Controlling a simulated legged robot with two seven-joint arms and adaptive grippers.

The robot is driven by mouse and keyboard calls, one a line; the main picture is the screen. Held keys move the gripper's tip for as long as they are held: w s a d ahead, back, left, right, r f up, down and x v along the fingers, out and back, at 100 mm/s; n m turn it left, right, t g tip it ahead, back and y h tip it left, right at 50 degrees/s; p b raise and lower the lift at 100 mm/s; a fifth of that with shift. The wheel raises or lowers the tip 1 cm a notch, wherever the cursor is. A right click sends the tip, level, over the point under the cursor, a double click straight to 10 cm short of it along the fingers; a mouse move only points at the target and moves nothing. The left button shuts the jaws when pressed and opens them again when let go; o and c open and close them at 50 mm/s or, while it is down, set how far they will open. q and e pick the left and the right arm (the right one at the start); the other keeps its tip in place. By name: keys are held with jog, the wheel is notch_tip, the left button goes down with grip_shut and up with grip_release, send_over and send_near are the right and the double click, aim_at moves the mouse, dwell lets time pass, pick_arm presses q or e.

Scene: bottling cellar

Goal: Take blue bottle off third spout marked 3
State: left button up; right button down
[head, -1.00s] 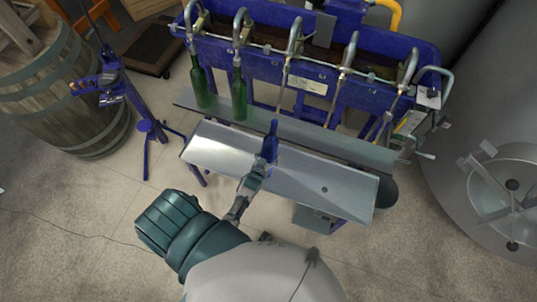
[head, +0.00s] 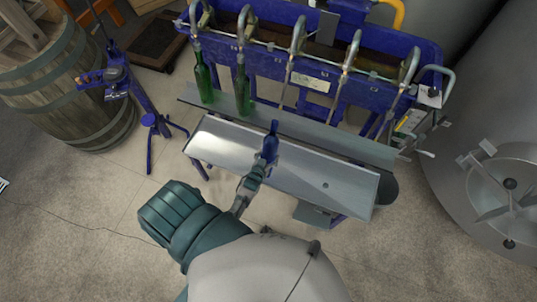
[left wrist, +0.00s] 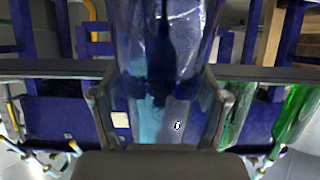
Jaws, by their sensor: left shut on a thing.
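The blue bottle (head: 271,140) is upright over the front metal shelf (head: 235,150), clear of the spouts. My left gripper (head: 261,165) is shut on it from the near side. In the left wrist view the blue bottle (left wrist: 168,45) fills the middle, between the two fingers of the left gripper (left wrist: 160,110). Whether its base touches the shelf cannot be told. The third spout (head: 297,45) hangs empty behind it, with its thin tube showing. My right gripper is not in view.
Two green bottles (head: 204,80) (head: 243,90) stand under the first two spouts on the rear shelf (head: 300,128) of the blue filler (head: 390,50). A blue corker stand (head: 150,110) and a barrel (head: 70,85) are at left, a steel tank (head: 490,120) at right. The right half of the front shelf is clear.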

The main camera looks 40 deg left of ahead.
pick_arm(q)
jog(key=shift+p+v, duration=0.85)
jog(key=shift+v, duration=0.5)
jog(key=shift+w, duration=0.1)
